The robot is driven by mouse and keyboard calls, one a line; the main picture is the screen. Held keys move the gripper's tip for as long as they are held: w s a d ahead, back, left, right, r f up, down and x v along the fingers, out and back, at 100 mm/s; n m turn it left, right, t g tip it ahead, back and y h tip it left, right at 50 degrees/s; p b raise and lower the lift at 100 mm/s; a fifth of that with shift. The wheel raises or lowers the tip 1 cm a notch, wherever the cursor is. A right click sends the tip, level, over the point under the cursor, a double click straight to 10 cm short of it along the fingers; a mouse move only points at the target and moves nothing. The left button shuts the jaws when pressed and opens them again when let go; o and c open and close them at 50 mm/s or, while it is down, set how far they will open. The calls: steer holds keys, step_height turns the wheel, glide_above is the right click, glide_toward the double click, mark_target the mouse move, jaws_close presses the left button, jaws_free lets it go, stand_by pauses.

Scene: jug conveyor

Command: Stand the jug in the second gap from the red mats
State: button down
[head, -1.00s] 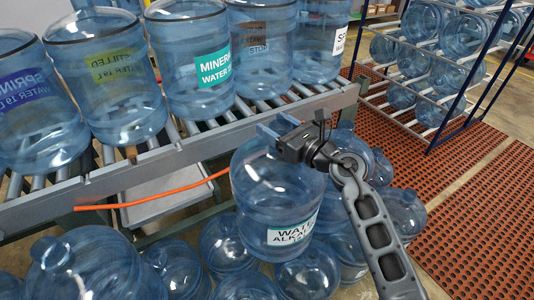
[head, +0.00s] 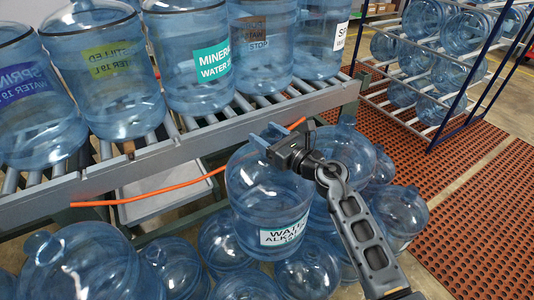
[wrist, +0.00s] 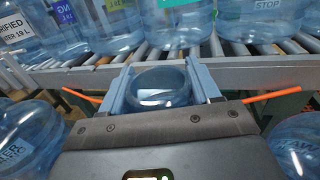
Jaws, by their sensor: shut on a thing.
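My gripper (head: 268,140) is shut on the neck of a clear blue jug (head: 262,190) with a white alkaline water label. The jug hangs roughly upright in front of the conveyor (head: 210,135), its top near the height of the conveyor's front rail. In the wrist view, the fingers (wrist: 160,88) sit on either side of the jug's neck (wrist: 165,98). A row of labelled jugs stands on the rollers. Bare rollers show between the yellow-green-labelled jug (head: 115,90) and the mineral jug (head: 190,85). The red mats (head: 475,180) lie at right.
Several loose jugs (head: 225,240) crowd the floor below and around the held jug. An orange bar (head: 150,198) runs below the conveyor's front edge, over a pale tray (head: 165,190). A rack of lying jugs (head: 435,65) stands on the mats.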

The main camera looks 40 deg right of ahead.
mark_target(299, 185)
steer(key=shift+f+b, duration=0.9)
steer(key=shift+f, duration=1.75)
steer(key=shift+c, duration=1.2)
jaws_free()
steer(key=shift+f, duration=0.1)
steer(key=shift+r, duration=0.3)
steer(key=s+b, duration=0.1)
steer(key=s, duration=1.1)
steer(key=shift+d+f+b, duration=0.15)
steer(key=shift+b, duration=0.25)
